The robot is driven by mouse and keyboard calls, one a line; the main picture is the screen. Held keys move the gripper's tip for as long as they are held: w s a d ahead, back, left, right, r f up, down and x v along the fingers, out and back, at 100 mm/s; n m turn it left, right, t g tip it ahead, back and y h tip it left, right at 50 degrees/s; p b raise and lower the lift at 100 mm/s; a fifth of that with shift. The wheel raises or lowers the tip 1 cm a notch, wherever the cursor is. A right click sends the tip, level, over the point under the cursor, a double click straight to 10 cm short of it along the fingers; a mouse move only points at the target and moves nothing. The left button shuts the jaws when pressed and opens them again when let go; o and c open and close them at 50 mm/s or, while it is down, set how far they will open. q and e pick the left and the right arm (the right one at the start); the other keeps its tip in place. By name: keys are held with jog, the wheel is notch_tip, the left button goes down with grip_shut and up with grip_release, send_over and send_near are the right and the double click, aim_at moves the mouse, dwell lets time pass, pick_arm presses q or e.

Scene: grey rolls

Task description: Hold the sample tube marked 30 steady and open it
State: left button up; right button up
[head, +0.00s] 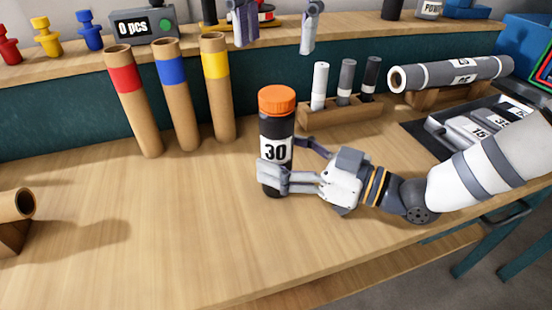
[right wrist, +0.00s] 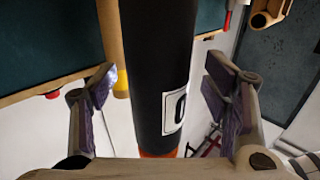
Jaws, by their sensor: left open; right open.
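The sample tube marked 30 (head: 269,129) stands upright on the wooden bench, black with a white label and an orange cap (head: 277,100). My right gripper (head: 283,162) comes in from the right, low on the tube, with one finger in front and one behind. In the right wrist view the dark tube (right wrist: 153,60) passes between the open fingers (right wrist: 164,85), with gaps on both sides. My left gripper (head: 274,46) is open and empty, its two fingers pointing down from the top edge, above and beyond the cap in the picture. The rest of it is out of frame.
Three cardboard tubes with red (head: 123,78), blue (head: 171,70) and yellow (head: 215,63) bands stand left of the tube. A wooden rack (head: 345,114) with three small tubes is behind it, right. A grey roll (head: 450,74) lies farther right.

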pick_arm(q)
jog(key=shift+d, duration=0.1)
pick_arm(e)
jog(key=shift+w+a, duration=0.4)
jog(key=shift+a, duration=0.2)
jog(key=shift+c, duration=0.3)
